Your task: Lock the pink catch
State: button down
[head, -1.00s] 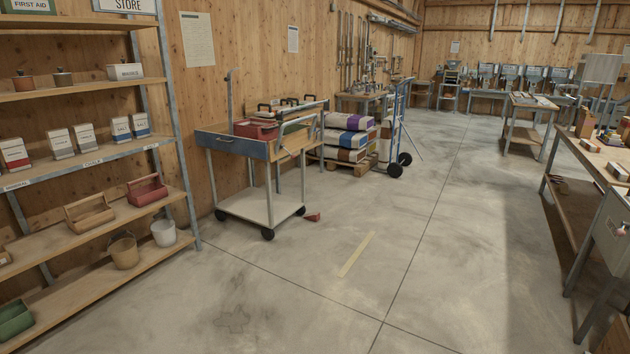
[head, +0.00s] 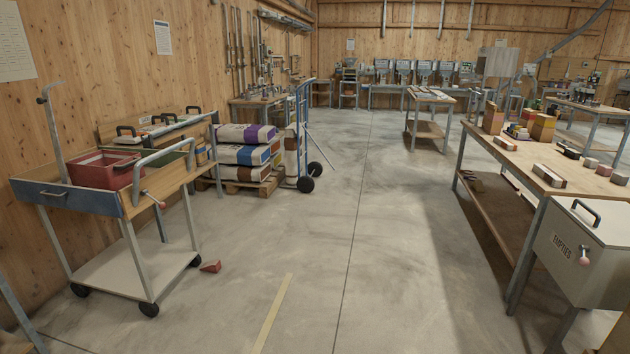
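A small pink knob (head: 584,261) shows on the front of a grey box marked EMPTIES (head: 548,250) at the right edge of the head view. It looks like the pink catch. It is too small to tell whether it is locked. The box has a pale lid (head: 606,222) with a dark handle (head: 586,211), and the lid looks closed. Another small pinkish-red knob sits on a lever (head: 152,200) at the side of the trolley on the left. My gripper is not in view.
The wheeled trolley (head: 66,196) with a red crate stands at the left. A red wedge (head: 210,266) lies on the floor beside it. Stacked sacks (head: 245,155) and a blue hand truck (head: 303,125) stand behind. A long bench (head: 545,172) runs along the right. The middle floor is clear.

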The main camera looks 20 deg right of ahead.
aim_at(583, 261)
jog(key=i+l+z, duration=0.15)
jog(key=i+z, duration=0.15)
jog(key=i, duration=0.5)
jog(key=i+z, duration=0.35)
jog(key=i, duration=0.5)
jog(key=i+l, duration=0.15)
jog(key=l, duration=0.2)
jog(key=i+l, duration=0.2)
jog(key=l, duration=0.2)
jog(key=i+l+u, duration=0.1)
jog(key=l, duration=0.25)
jog(key=i+l, duration=0.2)
jog(key=l, duration=0.2)
jog(key=i+l+u, duration=0.1)
jog(key=l, duration=0.3)
jog(key=i, duration=0.05)
